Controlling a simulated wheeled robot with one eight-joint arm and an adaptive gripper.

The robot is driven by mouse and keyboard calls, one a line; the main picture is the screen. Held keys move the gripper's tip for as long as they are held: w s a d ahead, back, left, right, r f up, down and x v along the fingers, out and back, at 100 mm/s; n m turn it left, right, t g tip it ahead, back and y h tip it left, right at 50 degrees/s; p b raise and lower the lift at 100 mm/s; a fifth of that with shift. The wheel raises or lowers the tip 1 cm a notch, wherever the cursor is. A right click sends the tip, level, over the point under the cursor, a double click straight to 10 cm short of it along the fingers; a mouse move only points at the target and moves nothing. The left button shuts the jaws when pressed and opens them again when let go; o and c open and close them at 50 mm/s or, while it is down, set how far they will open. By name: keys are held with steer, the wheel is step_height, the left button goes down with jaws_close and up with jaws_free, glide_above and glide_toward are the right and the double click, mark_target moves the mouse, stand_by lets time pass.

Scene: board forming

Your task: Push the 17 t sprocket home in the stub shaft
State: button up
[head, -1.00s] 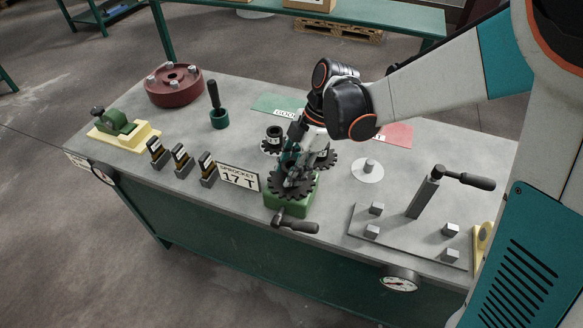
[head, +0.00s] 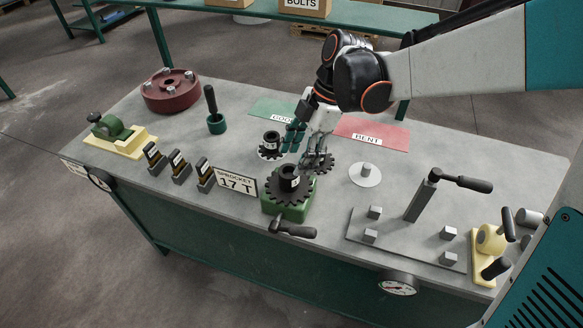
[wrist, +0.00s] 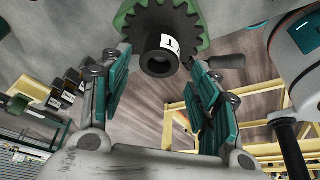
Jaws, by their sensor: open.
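A dark toothed sprocket (head: 287,187) with a raised black hub carrying a white label lies flat on a green block (head: 288,211) near the table's front edge. In the wrist view its hub (wrist: 160,55) shows at the top, between and beyond the fingers. A stub shaft under it is hidden, and I cannot tell how deep the sprocket sits. My gripper (head: 307,152) is open and empty, behind the sprocket and apart from it. Its teal-padded fingers stand wide apart in the wrist view. A sign (head: 236,183) reads "SPROCKET 17 T".
Two other sprockets lie behind, one at the left (head: 270,148) and one at the right (head: 324,165) partly behind my gripper. A black-handled lever (head: 293,229) juts from the block's front. A white disc with a peg (head: 365,175) and a plate with posts (head: 400,236) stand right.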

steer(key=shift+v, duration=2.65)
steer(key=shift+s+a, duration=0.1)
steer(key=shift+s, duration=0.05)
steer(key=s+d+r+m+t+h, duration=0.1)
steer(key=s+d+m+t+h, duration=0.1)
steer(key=s+d+m+t, duration=0.2)
steer(key=s+d+r+m+t+h, duration=0.1)
steer(key=s+d+m+t, duration=0.4)
steer(key=s+d+m, duration=0.5)
steer(key=d+m+h, duration=0.1)
steer(key=d+m, duration=0.3)
steer(key=m, duration=0.5)
steer(key=shift+d, duration=0.25)
steer(key=shift+s, duration=0.1)
